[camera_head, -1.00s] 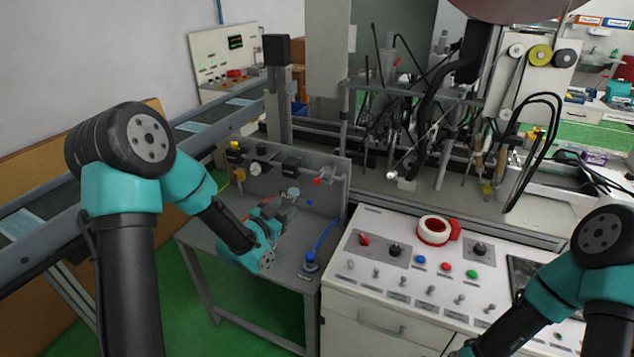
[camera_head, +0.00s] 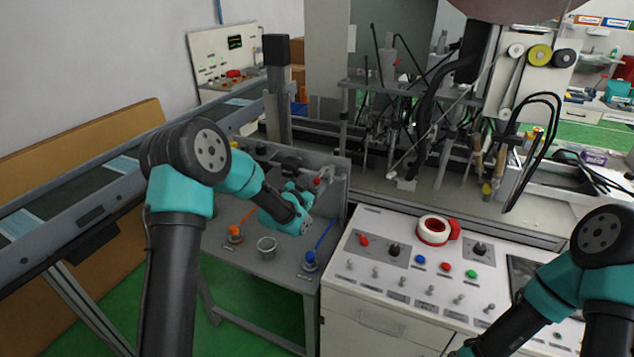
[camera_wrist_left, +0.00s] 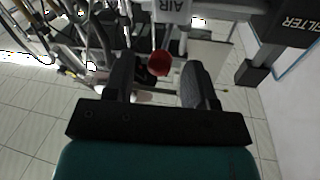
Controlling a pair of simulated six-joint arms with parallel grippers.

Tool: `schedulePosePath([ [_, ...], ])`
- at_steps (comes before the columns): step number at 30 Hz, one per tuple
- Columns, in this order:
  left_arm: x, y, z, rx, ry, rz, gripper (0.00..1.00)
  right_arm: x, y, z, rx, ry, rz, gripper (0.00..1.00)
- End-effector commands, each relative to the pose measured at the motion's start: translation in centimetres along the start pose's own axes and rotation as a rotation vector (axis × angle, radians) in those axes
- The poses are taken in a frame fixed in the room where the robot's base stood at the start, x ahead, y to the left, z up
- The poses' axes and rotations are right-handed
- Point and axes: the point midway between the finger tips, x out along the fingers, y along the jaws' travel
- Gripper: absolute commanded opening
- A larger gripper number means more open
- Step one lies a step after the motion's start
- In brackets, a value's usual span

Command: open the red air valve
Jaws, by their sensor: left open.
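The red air valve knob (camera_wrist_left: 159,63) shows in the left wrist view between the two finger ends of my left gripper (camera_wrist_left: 160,80), which is open. Whether the fingers touch it cannot be told. In the head view the red valve (camera_head: 318,182) sits on the grey panel at the back of the side bench, just beyond my left gripper (camera_head: 304,192). A part marked AIR (camera_wrist_left: 176,8) is at the top of the wrist view. My right arm comes in at the lower right, and its gripper is outside the frame.
The side bench (camera_head: 230,268) carries an orange-topped fitting (camera_head: 235,233), a metal cup (camera_head: 266,247) and a blue fitting with a blue hose (camera_head: 310,261). A conveyor (camera_head: 90,218) runs behind at left.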

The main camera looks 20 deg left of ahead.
Motion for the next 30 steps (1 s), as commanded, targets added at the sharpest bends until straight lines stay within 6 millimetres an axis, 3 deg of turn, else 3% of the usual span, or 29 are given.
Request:
schedulePosePath([
  [6, 2.1, 0.0, 0.0, 0.0, 0.0, 0.001, 0.51, 0.0, 0.0, 0.0, 0.0, 0.0, 0.0, 0.43],
  [16, 2.4, 0.0, 0.0, 0.0, 0.0, 0.0, 0.51, 0.0, 0.0, 0.0, 0.0, 0.0, 0.0, 0.43],
  [30, 2.3, 0.0, 0.0, 0.0, 0.0, 0.0, 0.06, 0.0, 0.0, 0.0, 0.0, 0.0, 0.0, 0.43],
])
